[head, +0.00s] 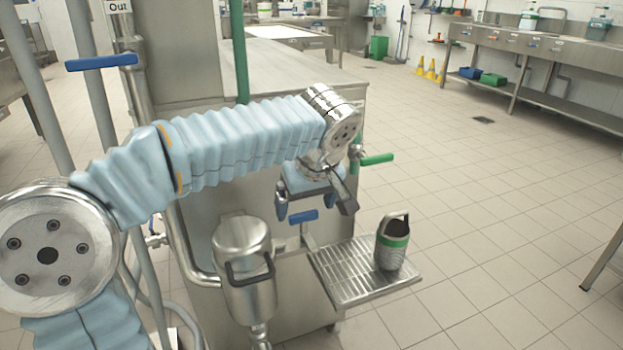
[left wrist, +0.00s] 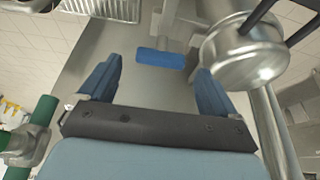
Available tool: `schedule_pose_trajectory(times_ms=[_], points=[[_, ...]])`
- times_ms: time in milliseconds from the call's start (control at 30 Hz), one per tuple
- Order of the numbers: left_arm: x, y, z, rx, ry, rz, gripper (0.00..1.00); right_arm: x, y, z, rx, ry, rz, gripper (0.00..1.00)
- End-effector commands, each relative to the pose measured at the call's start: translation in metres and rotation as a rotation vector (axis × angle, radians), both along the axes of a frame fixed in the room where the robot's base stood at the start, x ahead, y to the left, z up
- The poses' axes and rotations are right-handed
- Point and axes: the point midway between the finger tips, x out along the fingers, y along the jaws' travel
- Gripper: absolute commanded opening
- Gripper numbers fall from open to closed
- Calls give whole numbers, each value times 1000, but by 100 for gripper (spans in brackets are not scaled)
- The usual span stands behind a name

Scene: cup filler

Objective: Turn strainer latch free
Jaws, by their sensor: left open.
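A steel strainer housing (head: 240,250) with a domed lid stands in front of the steel cabinet. A dark looped handle (head: 250,268) is on its side; I cannot tell for certain whether this is the latch. My left gripper (head: 312,207) is open and empty, pointing down, up and to the right of the housing. A blue lever (head: 303,216) shows just below its fingers. In the left wrist view the blue lever (left wrist: 160,59) appears beyond and between the open fingers, apart from them. The housing (left wrist: 238,62) is at the upper right there. My right gripper is not in view.
A slotted drip tray (head: 345,285) holds a steel cup (head: 392,243) with a green band. A green-handled valve (head: 377,159) is beside my left wrist. Another blue lever (head: 101,62) is on the upper left pipe. Floor at the right is clear.

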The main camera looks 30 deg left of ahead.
Motion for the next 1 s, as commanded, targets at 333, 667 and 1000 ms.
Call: schedule_pose_trajectory(times_ms=[333, 667, 1000], points=[[-20, -25, 80, -2, -4, -2, 92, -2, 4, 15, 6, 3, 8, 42], [-28, -34, 106, -1, -1, 0, 92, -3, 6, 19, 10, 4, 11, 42], [-28, -34, 106, 0, 0, 0, 92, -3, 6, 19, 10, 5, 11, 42]])
